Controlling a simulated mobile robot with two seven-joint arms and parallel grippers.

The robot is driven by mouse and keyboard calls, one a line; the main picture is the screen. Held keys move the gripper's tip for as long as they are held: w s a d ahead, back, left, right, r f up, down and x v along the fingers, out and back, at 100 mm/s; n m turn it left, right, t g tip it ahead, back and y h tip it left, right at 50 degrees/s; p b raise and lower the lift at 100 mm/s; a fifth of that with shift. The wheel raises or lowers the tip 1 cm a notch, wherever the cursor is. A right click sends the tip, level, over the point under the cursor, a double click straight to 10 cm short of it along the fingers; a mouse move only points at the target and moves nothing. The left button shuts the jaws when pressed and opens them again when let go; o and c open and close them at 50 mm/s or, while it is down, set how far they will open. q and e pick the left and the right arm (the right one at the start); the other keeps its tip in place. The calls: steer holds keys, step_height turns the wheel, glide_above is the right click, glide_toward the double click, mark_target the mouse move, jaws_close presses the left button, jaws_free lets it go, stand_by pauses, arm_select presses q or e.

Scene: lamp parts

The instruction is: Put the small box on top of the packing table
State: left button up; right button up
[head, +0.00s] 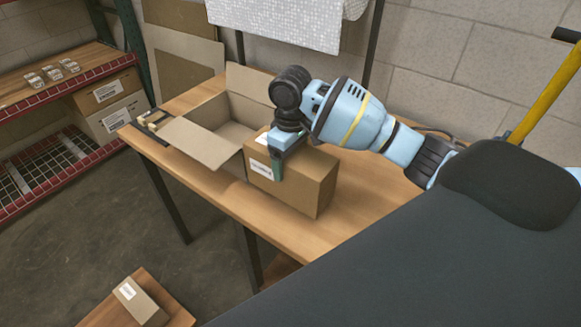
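A closed brown box (305,184) with a white label is at the packing table (230,197), beside the large open carton. My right gripper (277,170) is over the left part of this box, pointing down. One finger shows in front of its labelled face; the other finger is hidden, so I cannot tell whether the gripper is shut on the box. The box looks upright and appears to rest on the tabletop. Another small brown box (140,302) with a white label lies on a low wooden surface at the bottom left. My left gripper is not in view.
The open carton (212,120) stands on the table with its flaps spread. A tape dispenser (152,121) lies at the table's left corner. A red-edged shelf (60,100) with boxes is at the left. The tabletop right of the closed box looks clear.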

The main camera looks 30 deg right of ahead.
steer(key=shift+f, duration=1.5)
steer(key=shift+f, duration=0.1)
steer(key=o, duration=1.5)
steer(key=shift+f, duration=0.1)
step_height(320, 180, up, 12)
steer(key=shift+r, duration=0.1)
